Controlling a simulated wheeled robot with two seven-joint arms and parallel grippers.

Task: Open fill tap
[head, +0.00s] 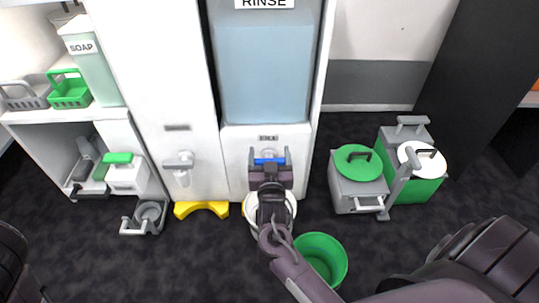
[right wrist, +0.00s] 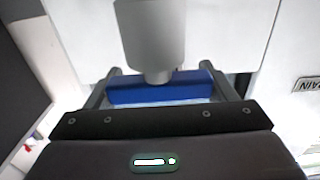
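The fill tap's blue handle (head: 268,161) is on the front of the white cabinet, below the pale blue tank. In the right wrist view, the blue handle (right wrist: 160,90) lies crosswise between my fingers, behind a grey rounded cylinder (right wrist: 152,40). My right gripper (head: 269,157) is at the handle, its fingers wide apart, one near each end of the bar. Whether they touch the ends is unclear. The tap's spout is hidden behind my gripper. My left gripper is out of view.
A white bucket (head: 252,212) stands beneath my right gripper, partly hidden, with a green bucket (head: 321,258) nearer. A second, grey tap (head: 180,163) is to the left, above a yellow stand (head: 201,209). Grey and green lidded bins (head: 352,190) stand right.

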